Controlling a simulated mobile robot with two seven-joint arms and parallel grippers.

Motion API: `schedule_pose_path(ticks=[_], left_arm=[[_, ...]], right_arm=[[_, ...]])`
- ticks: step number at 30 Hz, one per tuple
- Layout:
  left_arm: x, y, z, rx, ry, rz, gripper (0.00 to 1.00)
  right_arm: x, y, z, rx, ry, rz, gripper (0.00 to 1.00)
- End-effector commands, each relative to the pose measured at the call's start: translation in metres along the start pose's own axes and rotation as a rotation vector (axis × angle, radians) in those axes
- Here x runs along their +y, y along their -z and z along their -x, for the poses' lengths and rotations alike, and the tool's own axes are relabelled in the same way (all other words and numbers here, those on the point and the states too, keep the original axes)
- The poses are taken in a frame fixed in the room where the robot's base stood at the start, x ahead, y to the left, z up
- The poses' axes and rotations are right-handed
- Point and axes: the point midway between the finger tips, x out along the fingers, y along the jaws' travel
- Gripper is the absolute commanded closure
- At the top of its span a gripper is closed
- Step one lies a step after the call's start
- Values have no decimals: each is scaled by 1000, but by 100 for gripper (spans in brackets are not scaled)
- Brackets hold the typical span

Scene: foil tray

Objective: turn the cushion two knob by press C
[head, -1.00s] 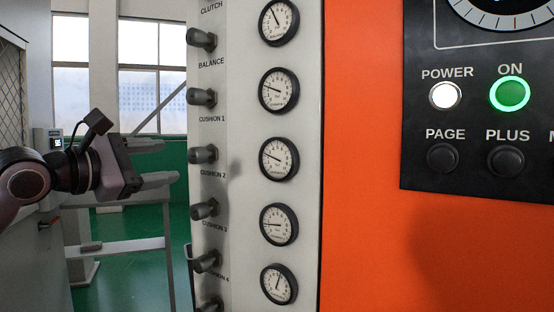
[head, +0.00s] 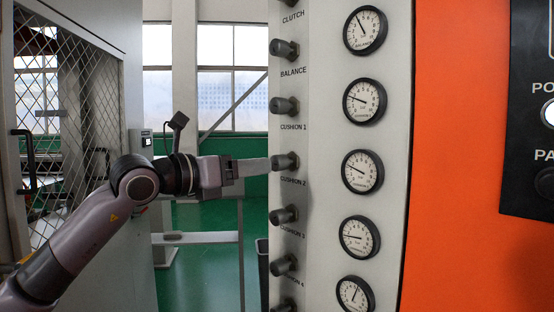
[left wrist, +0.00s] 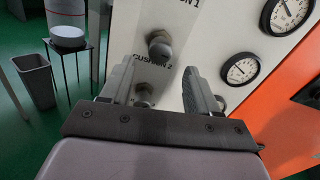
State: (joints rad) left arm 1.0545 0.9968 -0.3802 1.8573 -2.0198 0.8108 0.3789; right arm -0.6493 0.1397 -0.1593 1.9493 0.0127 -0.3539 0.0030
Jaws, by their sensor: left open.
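The cushion two knob (head: 286,161) is a dark grey knob on the pale panel's left side, just above the "CUSHION 2" label. It also shows in the left wrist view (left wrist: 160,45), slightly beyond and between the fingertips. My left gripper (head: 262,165) is level with this knob, its fingers pointing right toward it. In the left wrist view my left gripper (left wrist: 159,72) is open, with nothing seen held between its fingers. Whether a fingertip touches the knob cannot be told. My right gripper is not in view.
Other knobs stand close above (head: 284,106) and below (head: 284,214) in the same column. Round gauges (head: 362,171) line the panel to the right, beside an orange cabinet face (head: 460,230). A grey bin (left wrist: 37,80) stands on the green floor.

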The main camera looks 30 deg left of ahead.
Motion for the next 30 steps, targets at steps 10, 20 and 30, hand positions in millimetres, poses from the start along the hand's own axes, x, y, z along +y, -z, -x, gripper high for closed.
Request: schedule_pose_path(ticks=[10, 20, 30], left_arm=[[-2, -3, -28, 0, 2, 67, 40], [0, -2, -68, -1, 1, 65, 40], [0, 0, -72, 0, 0, 62, 40]], right_arm=[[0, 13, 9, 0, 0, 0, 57], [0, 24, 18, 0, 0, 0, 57], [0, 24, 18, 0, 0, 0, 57]])
